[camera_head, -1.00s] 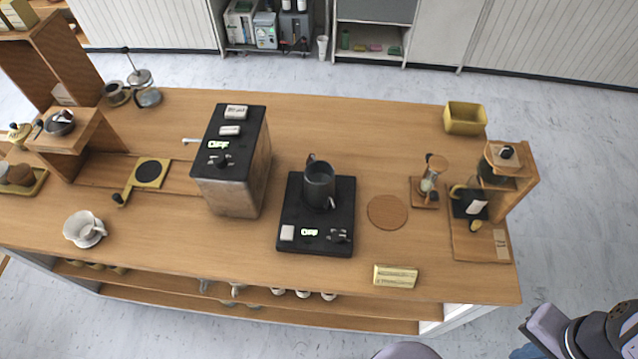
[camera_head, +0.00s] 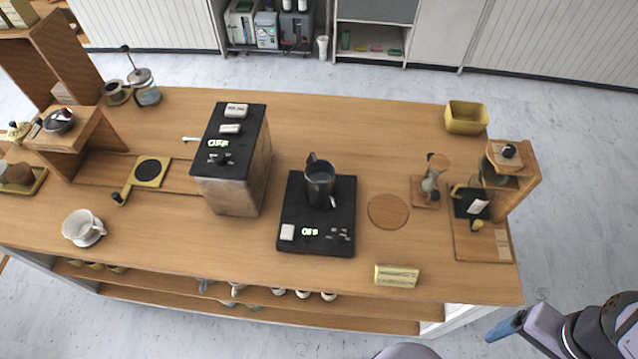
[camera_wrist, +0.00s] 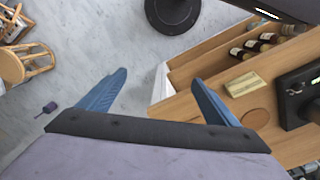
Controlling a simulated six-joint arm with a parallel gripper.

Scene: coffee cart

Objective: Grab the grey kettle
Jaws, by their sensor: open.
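The grey kettle (camera_head: 320,184) stands upright on the black hot plate (camera_head: 300,219) in the middle of the cart. It is dark grey, with a spout at the back and a handle at the front. My gripper (camera_wrist: 152,100) is open and empty, with two blue fingers spread apart in the wrist view. In the head view only part of my gripper (camera_head: 500,331) shows at the lower right, beyond the cart's front right corner and well away from the kettle. The wrist view shows an edge of the hot plate (camera_wrist: 290,112) at the right; the kettle is not clearly seen there.
A tall black machine (camera_head: 234,170) stands left of the hot plate. A round coaster (camera_head: 388,211), an hourglass-shaped item (camera_head: 431,183) and a wooden stand (camera_head: 500,230) are to its right. A small yellow block (camera_head: 396,276) lies near the front edge.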

